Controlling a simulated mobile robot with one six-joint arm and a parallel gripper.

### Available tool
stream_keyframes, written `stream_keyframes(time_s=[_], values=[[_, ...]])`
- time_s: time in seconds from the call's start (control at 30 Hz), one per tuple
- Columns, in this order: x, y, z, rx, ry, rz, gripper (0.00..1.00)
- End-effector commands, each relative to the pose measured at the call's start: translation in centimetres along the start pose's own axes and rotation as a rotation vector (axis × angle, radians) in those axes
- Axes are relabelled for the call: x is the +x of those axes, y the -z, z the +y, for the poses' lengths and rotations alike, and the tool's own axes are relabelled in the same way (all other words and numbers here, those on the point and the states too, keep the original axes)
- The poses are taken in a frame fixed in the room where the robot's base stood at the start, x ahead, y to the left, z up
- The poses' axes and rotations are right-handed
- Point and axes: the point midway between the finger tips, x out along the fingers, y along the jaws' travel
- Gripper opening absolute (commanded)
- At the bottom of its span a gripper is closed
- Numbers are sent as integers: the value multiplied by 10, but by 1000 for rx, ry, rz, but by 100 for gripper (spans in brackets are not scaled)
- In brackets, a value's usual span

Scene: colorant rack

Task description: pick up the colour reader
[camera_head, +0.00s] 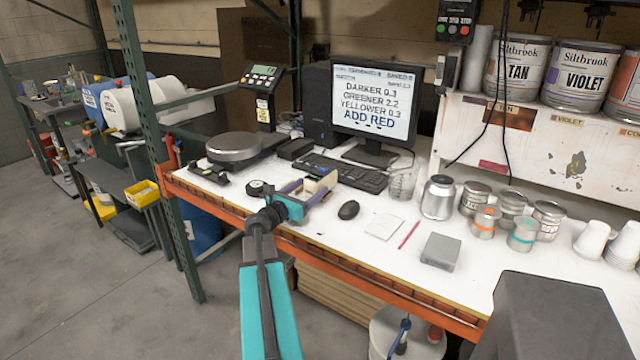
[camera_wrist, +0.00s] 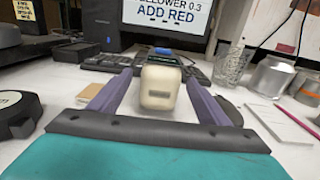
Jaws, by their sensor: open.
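A small cream block-shaped device with rounded edges, which looks like the colour reader (camera_head: 324,181), lies on the white bench in front of the keyboard. In the wrist view the colour reader (camera_wrist: 159,88) is central, its near end facing me, with a dark and blue part behind its top. My gripper (camera_head: 309,187) is low over the bench at the device. Its two purple fingers stand apart, one on each side of the device, and in the wrist view my gripper (camera_wrist: 160,84) shows gaps beside it. I cannot tell whether either finger touches it.
A keyboard (camera_head: 345,172) and monitor (camera_head: 374,105) stand behind. A mouse (camera_head: 348,209) and glass beaker (camera_head: 402,184) are to the right, a round black tape-measure-like item (camera_wrist: 17,112) to the left. A scale (camera_head: 235,147) is farther left; several cans (camera_head: 438,198) stand right.

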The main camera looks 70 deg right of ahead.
Motion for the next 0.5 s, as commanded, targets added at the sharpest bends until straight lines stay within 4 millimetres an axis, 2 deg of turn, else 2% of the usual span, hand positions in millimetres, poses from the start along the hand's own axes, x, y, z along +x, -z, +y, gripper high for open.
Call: stream_keyframes(time_s=[0.2, 0.5], values=[[17, 0, 0, 1, 1, 0, 70], [18, 0, -1, 1, 1, 0, 70]])
